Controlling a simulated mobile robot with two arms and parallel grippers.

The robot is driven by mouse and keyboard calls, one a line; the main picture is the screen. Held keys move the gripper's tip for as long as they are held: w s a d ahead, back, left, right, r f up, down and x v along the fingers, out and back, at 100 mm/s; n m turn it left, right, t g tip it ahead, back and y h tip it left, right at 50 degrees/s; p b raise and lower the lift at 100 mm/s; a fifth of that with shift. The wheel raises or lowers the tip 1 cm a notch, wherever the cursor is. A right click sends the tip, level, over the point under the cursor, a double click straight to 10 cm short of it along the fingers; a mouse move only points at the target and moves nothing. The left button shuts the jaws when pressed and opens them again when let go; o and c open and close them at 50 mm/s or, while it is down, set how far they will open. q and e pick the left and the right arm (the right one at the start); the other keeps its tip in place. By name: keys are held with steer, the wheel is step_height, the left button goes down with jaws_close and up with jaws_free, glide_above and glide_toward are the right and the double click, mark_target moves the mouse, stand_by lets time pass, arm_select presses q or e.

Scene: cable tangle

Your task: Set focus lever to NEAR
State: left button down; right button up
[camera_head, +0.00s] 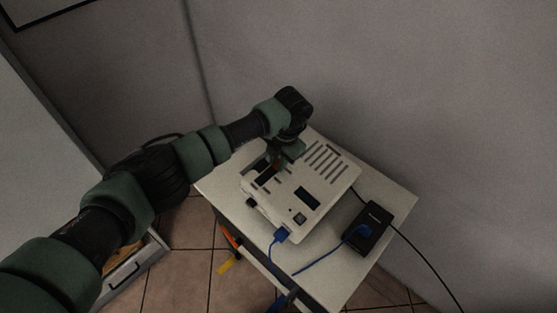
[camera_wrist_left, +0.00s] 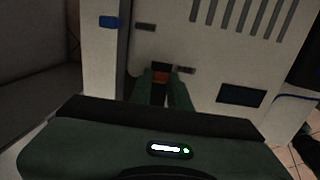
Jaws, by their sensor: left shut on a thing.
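The white device (camera_head: 275,203) sits on the small table, with vent slots and a dark display on its top. In the left wrist view its pale face (camera_wrist_left: 225,62) fills the upper part. My left gripper (camera_head: 276,161) is at the device's upper left part, over a dark recess. In the left wrist view the gripper (camera_wrist_left: 161,84) is shut on a small dark lever with an orange part (camera_wrist_left: 160,77). A blue label (camera_wrist_left: 109,22) and dark labels (camera_wrist_left: 186,70) are near it, too small to read. Which setting the lever is at cannot be told.
The table (camera_head: 397,197) has a black box (camera_head: 367,228) at its right with a blue cable (camera_head: 318,263) plugged in. A black cable (camera_head: 413,248) runs off right. A grey wall stands close behind. An open drawer (camera_head: 133,268) is at lower left.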

mark_target(264, 178)
arm_select(q)
steer(key=shift+s+a, duration=0.15)
steer(key=shift+a, duration=0.05)
steer(key=shift+s+a+r+b, duration=0.1)
steer(key=shift+s+a+b, duration=0.25)
steer(key=shift+s+a, duration=0.25)
steer(key=shift+s+a+b, duration=1.05)
steer(key=shift+s+b, duration=0.15)
steer(key=shift+b, duration=0.05)
steer(key=c, duration=1.3)
jaws_free()
